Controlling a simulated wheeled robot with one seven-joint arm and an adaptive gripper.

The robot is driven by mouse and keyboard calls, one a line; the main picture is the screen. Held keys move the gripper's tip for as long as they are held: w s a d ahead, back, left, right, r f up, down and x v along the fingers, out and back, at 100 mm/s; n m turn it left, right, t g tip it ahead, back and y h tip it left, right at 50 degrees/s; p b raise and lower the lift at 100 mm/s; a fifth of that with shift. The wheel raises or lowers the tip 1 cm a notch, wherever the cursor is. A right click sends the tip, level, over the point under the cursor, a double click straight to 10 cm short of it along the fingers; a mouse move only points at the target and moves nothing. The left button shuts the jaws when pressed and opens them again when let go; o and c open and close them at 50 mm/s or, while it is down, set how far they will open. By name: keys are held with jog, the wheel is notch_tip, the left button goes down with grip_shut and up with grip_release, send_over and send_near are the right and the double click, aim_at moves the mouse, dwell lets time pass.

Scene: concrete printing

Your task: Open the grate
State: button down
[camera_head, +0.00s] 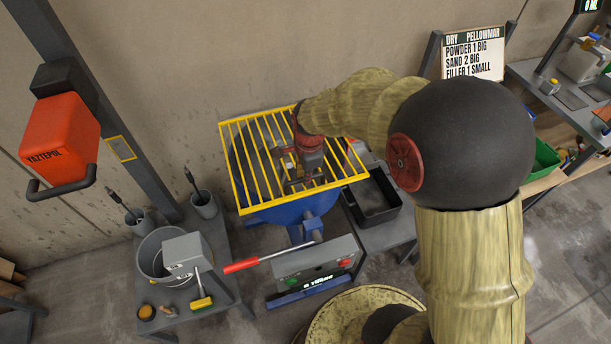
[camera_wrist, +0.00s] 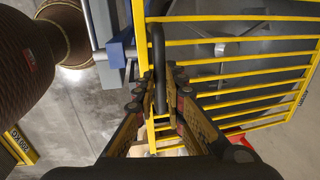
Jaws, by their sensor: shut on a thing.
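The yellow barred grate (camera_head: 235,168) lies across the top of the blue mixer drum (camera_head: 293,210); I cannot tell whether it is slightly raised. My gripper (camera_head: 302,182) is over the front middle part of the grate, pointing down. In the wrist view, the grate (camera_wrist: 235,78) fills the right side, and a dark handle (camera_wrist: 158,42) runs along its edge bar. My gripper (camera_wrist: 163,88) is shut on this handle, with its fingers on both sides. A grey mixing paddle (camera_wrist: 228,45) shows through the bars. My arm hides the grate's far right part in the head view.
A lever with a red grip (camera_head: 241,266) and a control box (camera_head: 318,268) stand in front of the drum. A black tray (camera_head: 375,198) is to the right. A side table with a grey bucket (camera_head: 160,258) is at left. An orange box (camera_head: 60,135) hangs on a post.

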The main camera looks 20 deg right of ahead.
jog(key=w+r+g+p, duration=0.2)
jog(key=w+r+p, duration=0.3)
jog(key=r+p, duration=0.3)
jog(key=w+r+g+p, duration=0.2)
jog(key=w+r+p, duration=0.3)
jog(key=r+p, duration=0.3)
jog(key=shift+w+r+g, duration=0.2)
jog(key=shift+r+g, duration=0.2)
jog(key=shift+r, duration=1.55)
jog(key=c, duration=2)
grip_release()
jog(key=shift+w+f, duration=0.1)
jog(key=shift+w, duration=0.05)
jog(key=shift+o, duration=0.8)
